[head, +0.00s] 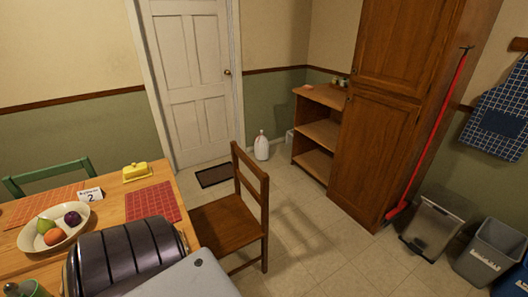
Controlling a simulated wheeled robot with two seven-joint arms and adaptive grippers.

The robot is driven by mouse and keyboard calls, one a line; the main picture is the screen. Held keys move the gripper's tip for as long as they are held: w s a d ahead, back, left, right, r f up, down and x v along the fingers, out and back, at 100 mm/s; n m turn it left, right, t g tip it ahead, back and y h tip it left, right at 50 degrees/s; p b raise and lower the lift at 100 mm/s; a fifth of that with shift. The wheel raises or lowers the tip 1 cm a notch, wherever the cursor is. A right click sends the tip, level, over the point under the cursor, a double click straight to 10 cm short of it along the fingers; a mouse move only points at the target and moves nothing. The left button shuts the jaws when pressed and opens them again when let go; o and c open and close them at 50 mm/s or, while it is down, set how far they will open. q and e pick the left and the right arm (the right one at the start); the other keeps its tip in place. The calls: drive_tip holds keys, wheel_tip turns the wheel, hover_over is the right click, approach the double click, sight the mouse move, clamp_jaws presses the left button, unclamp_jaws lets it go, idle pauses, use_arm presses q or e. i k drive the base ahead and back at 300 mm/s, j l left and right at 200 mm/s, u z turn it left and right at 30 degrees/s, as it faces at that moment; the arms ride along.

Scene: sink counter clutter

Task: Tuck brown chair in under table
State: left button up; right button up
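The brown chair (225,222) is a wooden ladder-back chair standing upright on the tiled floor, at the right side of the table. Its backrest (251,195) is on the side away from the table, and its seat faces the table edge. The wooden table (154,183) fills the lower left of the head view. Part of the chair's near side and legs is hidden behind a dark ribbed form and a light grey surface at the bottom. Neither of my grippers shows in the head view.
The table holds a fruit bowl (33,245), a yellow butter dish (136,172) and placemats. A green chair (50,176) stands at its far side. A tall cabinet (378,140), red broom (435,130) and bins (490,250) line the right. The floor right of the brown chair is clear.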

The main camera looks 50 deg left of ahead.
sight(226, 226)
drive_tip(key=i+l+u, duration=0.1)
drive_tip(key=i+u, duration=0.15)
drive_tip(key=i, duration=0.55)
drive_tip(key=i+u, duration=0.4)
drive_tip(key=i+l+u, duration=0.15)
drive_tip(key=u, duration=0.3)
drive_tip(key=i+u, duration=0.2)
drive_tip(key=u, duration=0.25)
drive_tip(key=i+l+u, duration=0.2)
drive_tip(key=u, duration=0.2)
drive_tip(key=i+l+u, duration=0.15)
drive_tip(key=u, duration=0.3)
drive_tip(key=i+l+u, duration=0.15)
drive_tip(key=u, duration=0.3)
drive_tip(key=l+u, duration=0.4)
drive_tip(key=i+l+u, duration=0.1)
drive_tip(key=l+u, duration=0.2)
drive_tip(key=u, duration=0.15)
drive_tip(key=l+u, duration=0.35)
drive_tip(key=l, duration=0.15)
drive_tip(key=l+u, duration=0.35)
drive_tip(key=l, duration=0.2)
